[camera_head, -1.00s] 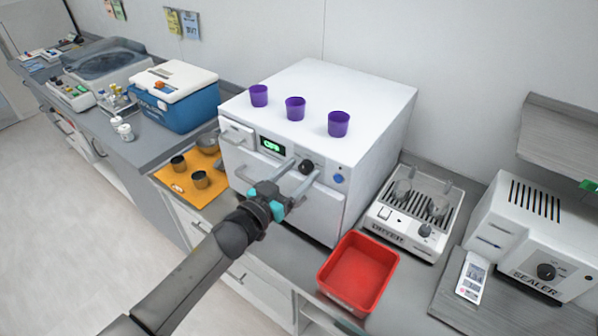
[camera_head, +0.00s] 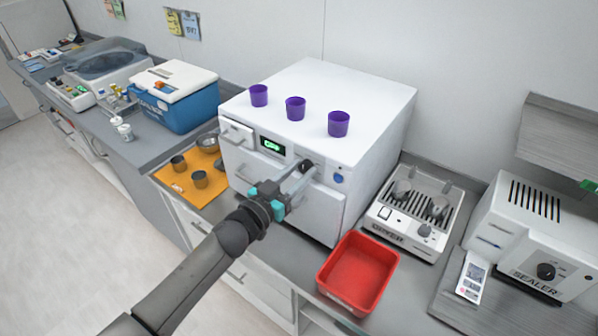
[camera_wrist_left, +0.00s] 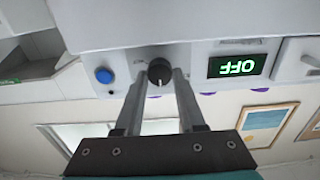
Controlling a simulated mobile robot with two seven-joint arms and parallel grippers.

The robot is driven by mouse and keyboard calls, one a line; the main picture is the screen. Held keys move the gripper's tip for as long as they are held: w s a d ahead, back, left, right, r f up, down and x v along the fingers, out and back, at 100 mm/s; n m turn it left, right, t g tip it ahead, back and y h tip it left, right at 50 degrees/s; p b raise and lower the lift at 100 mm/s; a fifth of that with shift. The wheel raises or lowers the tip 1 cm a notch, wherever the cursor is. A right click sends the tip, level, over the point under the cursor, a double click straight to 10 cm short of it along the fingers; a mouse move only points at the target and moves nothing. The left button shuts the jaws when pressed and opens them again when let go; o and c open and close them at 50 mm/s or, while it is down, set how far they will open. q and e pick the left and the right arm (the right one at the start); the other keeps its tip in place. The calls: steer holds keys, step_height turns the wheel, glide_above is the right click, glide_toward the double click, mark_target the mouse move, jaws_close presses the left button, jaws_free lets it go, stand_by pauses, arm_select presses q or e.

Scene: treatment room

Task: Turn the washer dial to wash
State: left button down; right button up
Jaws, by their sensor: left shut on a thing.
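The washer (camera_head: 355,108) is a white box on the counter with a green-lit display (camera_head: 271,146) and a blue button (camera_head: 338,178) on its front. The display reads OFF, upside down, in the left wrist view (camera_wrist_left: 237,66). The black dial (camera_wrist_left: 159,72) lies between the two fingertips of my left gripper (camera_wrist_left: 160,80), with its white mark toward the gripper. In the head view, my left gripper (camera_head: 301,172) reaches the front panel and partly hides the dial (camera_head: 305,166). It is shut on the dial. My right gripper is not in view.
Several purple cups, such as this one (camera_head: 295,108), stand on the washer. A red bin (camera_head: 341,295) sits on the counter in front, with a dryer (camera_head: 398,232) and a sealer (camera_head: 524,284) to the right. An orange mat (camera_head: 207,190) with metal cups lies to the left.

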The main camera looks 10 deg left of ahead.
arm_select(q)
steer(key=shift+m, duration=0.3)
steer(key=m, duration=0.5)
steer(key=shift+m, duration=0.3)
steer(key=m+b, duration=0.1)
steer(key=m, duration=0.4)
steer(key=shift+d+f, duration=0.1)
steer(key=shift+m, duration=0.4)
steer(key=c, duration=0.5)
jaws_free()
steer(key=shift+s, duration=0.2)
steer(key=b+v, duration=0.1)
steer(key=v, duration=1.4)
steer(key=shift+b, duration=0.3)
steer(key=shift+f, duration=0.1)
